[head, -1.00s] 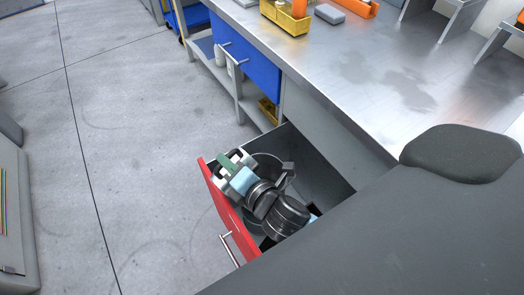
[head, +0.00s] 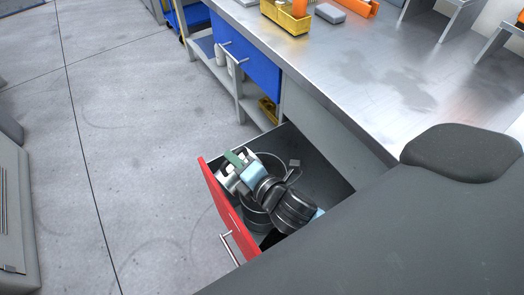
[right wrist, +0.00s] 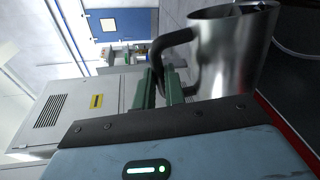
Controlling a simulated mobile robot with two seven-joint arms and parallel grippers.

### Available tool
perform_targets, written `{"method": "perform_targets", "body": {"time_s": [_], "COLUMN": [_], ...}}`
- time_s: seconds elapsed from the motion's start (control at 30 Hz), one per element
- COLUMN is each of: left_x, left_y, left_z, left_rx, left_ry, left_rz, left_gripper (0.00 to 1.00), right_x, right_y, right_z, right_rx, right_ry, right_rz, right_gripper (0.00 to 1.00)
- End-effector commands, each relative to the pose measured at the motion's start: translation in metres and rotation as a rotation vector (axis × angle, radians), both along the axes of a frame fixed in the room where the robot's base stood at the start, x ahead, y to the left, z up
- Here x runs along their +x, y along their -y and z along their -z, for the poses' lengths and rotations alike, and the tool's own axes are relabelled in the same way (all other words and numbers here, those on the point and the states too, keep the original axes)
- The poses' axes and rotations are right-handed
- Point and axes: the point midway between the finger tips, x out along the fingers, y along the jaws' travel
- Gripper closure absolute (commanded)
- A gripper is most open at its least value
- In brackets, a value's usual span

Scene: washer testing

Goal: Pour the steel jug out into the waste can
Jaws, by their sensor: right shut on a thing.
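My right gripper (head: 236,161) is over the open drawer in the head view, its green fingers at the upper left of the arm. In the right wrist view the fingers (right wrist: 163,88) are shut on the dark handle of the steel jug (right wrist: 228,60). The shiny jug also shows in the head view (head: 227,180), partly hidden by my gripper. It is close to the drawer front and looks tilted; its contents cannot be seen. A grey round can (head: 252,216), seemingly the waste can, stands in the drawer under my wrist, largely hidden by it. My left gripper is out of view.
The open drawer has a red front (head: 222,212) with a bar handle. The steel worktop (head: 375,80) is above it to the right, with a yellow bin (head: 287,16) at its far end. The floor at the left is clear. A grey cabinet (right wrist: 75,110) shows in the wrist view.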

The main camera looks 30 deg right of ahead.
Motion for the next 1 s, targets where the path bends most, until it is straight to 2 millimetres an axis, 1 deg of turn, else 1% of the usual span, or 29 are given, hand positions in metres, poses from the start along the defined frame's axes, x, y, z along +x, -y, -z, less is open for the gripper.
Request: {"method": "perform_targets", "body": {"time_s": [0.6,1.0], "left_x": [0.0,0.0], "left_y": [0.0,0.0], "left_z": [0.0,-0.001], "left_rx": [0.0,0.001], "left_ry": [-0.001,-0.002], "left_rz": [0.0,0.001], "left_gripper": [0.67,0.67], "right_x": [0.003,0.005], "right_y": [0.015,0.021], "right_z": [0.007,0.009], "right_rx": [0.068,0.116], "right_ry": [-0.015,-0.026], "right_rz": [0.0,0.0], "right_gripper": [1.0,1.0]}}
